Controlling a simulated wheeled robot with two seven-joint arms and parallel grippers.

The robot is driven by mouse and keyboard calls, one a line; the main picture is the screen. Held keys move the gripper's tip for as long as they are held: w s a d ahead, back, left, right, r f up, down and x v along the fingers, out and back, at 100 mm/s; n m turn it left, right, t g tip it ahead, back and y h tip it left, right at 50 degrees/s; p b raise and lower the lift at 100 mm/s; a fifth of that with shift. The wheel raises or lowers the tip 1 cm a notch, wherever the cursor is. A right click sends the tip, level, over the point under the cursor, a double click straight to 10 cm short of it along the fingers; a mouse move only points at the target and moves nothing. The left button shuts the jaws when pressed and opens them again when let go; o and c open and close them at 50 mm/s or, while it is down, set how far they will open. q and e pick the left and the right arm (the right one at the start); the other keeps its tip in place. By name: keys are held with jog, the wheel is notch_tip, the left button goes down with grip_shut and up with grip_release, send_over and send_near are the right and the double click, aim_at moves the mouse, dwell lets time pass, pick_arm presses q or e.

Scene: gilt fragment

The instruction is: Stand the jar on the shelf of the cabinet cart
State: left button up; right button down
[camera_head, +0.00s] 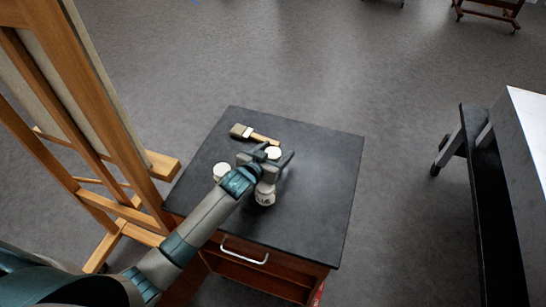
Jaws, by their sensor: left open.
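The cabinet cart has a dark top (320,155) and reddish-brown wooden sides. Three small whitish jars are on its top: one at the left (222,170), one nearer the front (265,195), and one farther back with a pale lid (273,153). I cannot tell which is the task's jar. My left gripper (277,154) is over the cart top, open, with its fingers around or just above the back jar. Contact cannot be told. My right gripper is out of view.
A pale handle (244,250) is on the cart's front. A wooden easel (100,100) stands close at the left. A dark bench (480,180) is at the right. The right part of the cart top is clear.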

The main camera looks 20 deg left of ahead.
pick_arm(q)
jog(key=shift+x, duration=0.85)
jog(key=c, duration=1.3)
jog(key=shift+c, duration=0.2)
jog(key=shift+r, duration=0.15)
jog(key=shift+r, duration=0.6)
notch_tip(320, 180, up, 2)
jog(key=shift+r+b, duration=0.15)
jog(key=shift+b, duration=0.6)
jog(key=w+d+r+b, duration=0.2)
jog(key=d+r+b, duration=0.2)
jog(key=d+r, duration=0.3)
jog(key=d, duration=0.4)
jog(key=shift+d, duration=0.25)
